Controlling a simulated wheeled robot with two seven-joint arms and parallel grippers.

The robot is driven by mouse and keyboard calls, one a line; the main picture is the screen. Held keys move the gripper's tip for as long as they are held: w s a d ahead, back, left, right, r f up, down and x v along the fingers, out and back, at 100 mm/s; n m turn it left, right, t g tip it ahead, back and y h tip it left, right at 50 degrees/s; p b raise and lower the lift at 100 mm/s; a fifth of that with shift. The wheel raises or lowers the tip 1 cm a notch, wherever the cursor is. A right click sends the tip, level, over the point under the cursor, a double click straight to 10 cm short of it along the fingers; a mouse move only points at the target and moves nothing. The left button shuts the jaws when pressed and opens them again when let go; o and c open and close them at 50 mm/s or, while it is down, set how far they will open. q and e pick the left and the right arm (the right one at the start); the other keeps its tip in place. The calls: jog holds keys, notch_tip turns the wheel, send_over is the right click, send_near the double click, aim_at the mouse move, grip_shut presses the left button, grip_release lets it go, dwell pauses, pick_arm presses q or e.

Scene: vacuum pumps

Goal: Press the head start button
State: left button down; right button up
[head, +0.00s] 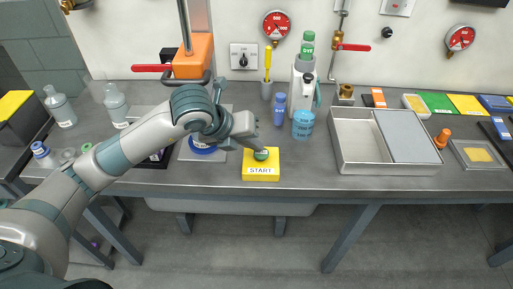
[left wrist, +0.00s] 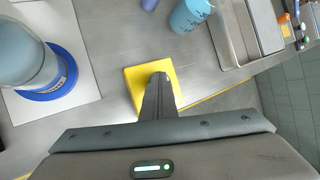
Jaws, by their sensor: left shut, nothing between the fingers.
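The yellow start box (head: 261,171), labelled START, sits near the front edge of the bench. A dark green button (head: 261,155) is on its top. My left gripper (head: 257,147) is shut and empty, with its fingertips right at the button. I cannot tell whether they touch it. In the left wrist view the shut fingers (left wrist: 159,80) reach over the yellow box (left wrist: 134,80) and hide the button. My right gripper is not in view.
A blue-based pump (left wrist: 50,85) stands on a pale plate left of the box. A blue bottle (head: 279,108) and a light-blue container (head: 303,123) stand behind it. A metal tray (head: 390,169) lies to the right, with clear bench between.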

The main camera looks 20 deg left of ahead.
aim_at(265, 154)
pick_arm(q)
jog(key=shift+d+f, duration=0.1)
jog(key=shift+f, duration=0.6)
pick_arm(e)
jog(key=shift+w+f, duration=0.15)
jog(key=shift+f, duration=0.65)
pick_arm(q)
jog(key=shift+w+d+r+p, duration=0.25)
jog(key=shift+d+r+p, duration=0.2)
jog(key=shift+d+r, duration=0.35)
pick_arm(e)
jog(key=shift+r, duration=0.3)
pick_arm(q)
jog(key=shift+r, duration=0.1)
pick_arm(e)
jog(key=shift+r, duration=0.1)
